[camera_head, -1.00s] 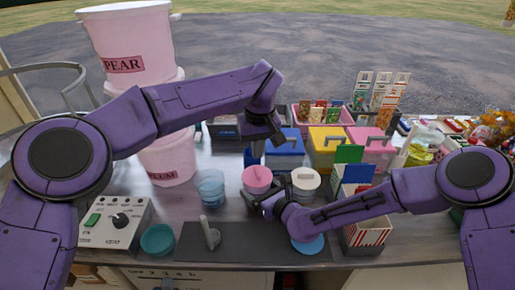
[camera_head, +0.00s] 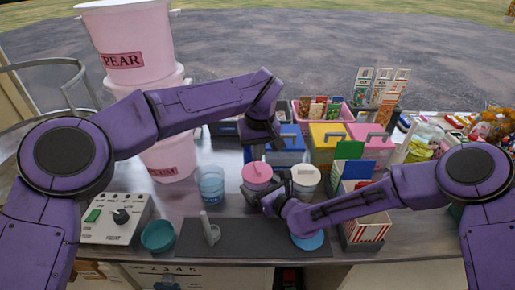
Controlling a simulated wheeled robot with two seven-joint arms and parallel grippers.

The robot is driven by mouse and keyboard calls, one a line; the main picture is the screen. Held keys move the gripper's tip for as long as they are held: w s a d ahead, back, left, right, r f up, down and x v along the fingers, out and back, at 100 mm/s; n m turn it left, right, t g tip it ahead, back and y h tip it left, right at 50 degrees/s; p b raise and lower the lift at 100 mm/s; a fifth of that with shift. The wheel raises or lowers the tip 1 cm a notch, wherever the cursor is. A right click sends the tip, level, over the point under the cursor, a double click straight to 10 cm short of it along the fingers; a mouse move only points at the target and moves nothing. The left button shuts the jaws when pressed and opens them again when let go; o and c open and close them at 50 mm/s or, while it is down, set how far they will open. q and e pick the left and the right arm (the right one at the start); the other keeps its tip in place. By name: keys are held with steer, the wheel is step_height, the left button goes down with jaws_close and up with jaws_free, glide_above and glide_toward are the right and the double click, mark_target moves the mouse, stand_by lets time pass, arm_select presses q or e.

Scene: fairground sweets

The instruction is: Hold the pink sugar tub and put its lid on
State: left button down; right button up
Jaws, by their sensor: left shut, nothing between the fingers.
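The pink sugar tub (camera_head: 257,183) stands on the counter at mid-picture, beside a white tub (camera_head: 305,187) with a bar handle on top. Its top looks pink and closed, but I cannot tell clearly whether that is a seated lid. My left gripper (camera_head: 257,156) points down just above the tub's top; it is shut and empty. My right gripper (camera_head: 262,203) is low at the tub's front side. Its fingers are dark, small and partly hidden, so I cannot tell whether they grip the tub.
A dark mat (camera_head: 240,238) lies in front, with a grey upright-handled tool (camera_head: 210,232) and a blue disc (camera_head: 307,241). A blue cup (camera_head: 211,184), a teal bowl (camera_head: 158,236) and a control box (camera_head: 113,219) are left. Handled boxes (camera_head: 328,145) crowd the back right.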

arm_select(q)
steer(key=shift+f, duration=1.35)
arm_select(e)
steer(key=shift+r, duration=0.15)
arm_select(q)
step_height(320, 180, up, 5)
steer(key=shift+r, duration=0.1)
arm_select(e)
steer(key=shift+w, duration=0.1)
arm_select(q)
steer(key=shift+f+b, duration=0.6)
arm_select(e)
steer(key=shift+f, duration=0.55)
